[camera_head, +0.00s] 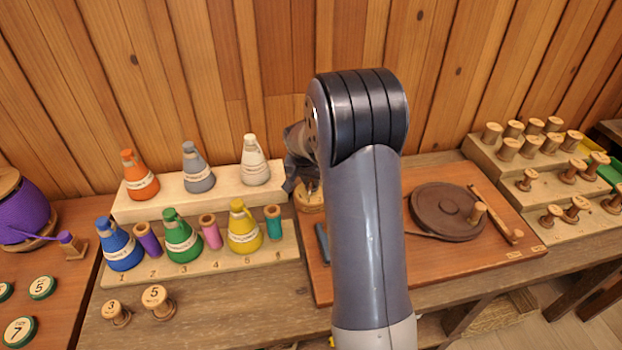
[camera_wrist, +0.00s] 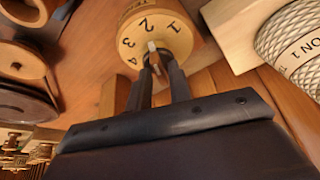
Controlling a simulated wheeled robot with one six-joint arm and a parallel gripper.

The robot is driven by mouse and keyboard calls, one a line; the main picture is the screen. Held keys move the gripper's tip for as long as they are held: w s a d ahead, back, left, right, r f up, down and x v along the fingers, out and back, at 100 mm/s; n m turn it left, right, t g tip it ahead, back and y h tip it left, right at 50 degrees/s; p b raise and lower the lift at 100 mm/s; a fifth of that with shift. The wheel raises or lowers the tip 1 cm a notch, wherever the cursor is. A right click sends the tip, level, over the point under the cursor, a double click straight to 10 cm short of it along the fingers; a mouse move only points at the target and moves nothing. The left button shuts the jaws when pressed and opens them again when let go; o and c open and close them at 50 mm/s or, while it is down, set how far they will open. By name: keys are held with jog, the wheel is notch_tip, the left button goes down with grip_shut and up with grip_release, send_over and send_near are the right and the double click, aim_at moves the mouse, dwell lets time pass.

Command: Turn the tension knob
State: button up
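The tension knob (camera_wrist: 172,30) is a round pale wooden dial marked with 1, 2, 3 and 4 in the wrist view. A small raised grip with a pale tip stands at its middle. My gripper (camera_wrist: 155,62) reaches the dial face, with its two dark fingers close together on either side of that grip, and looks shut on it. In the head view, the knob (camera_head: 311,203) shows only in part at the left end of the brown board (camera_head: 440,266), below my gripper (camera_head: 308,186). My arm hides much of the board's left part.
Labelled cone spools (camera_head: 183,241) and small thread spools stand on a pale two-step rack (camera_head: 190,268) left of the knob. A dark round disc (camera_head: 437,210) with a peg lies on the board's right. Stepped racks of wooden spools stand at far right. A wooden wall closes the back.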

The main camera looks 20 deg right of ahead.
grip_shut()
jog(key=shift+f+b, duration=0.1)
jog(key=shift+b, duration=0.25)
jog(key=shift+f+m+b, duration=0.1)
jog(key=shift+m+b, duration=0.2)
jog(key=shift+m, duration=0.1)
jog(key=shift+w+a+m+g+h+b, duration=0.15)
jog(key=shift+m+g+h+b, duration=0.25)
jog(key=shift+m+b, duration=0.75)
jog(key=m+g+b, duration=0.1)
jog(key=m+b, duration=0.1)
jog(key=m, duration=0.1)
jog(key=shift+w+h, duration=0.1)
jog(key=shift+h, duration=0.3)
jog(key=shift+w+m+g+b, duration=0.1)
jog(key=shift+m+g+b, duration=0.5)
jog(key=shift+m, duration=1.35)
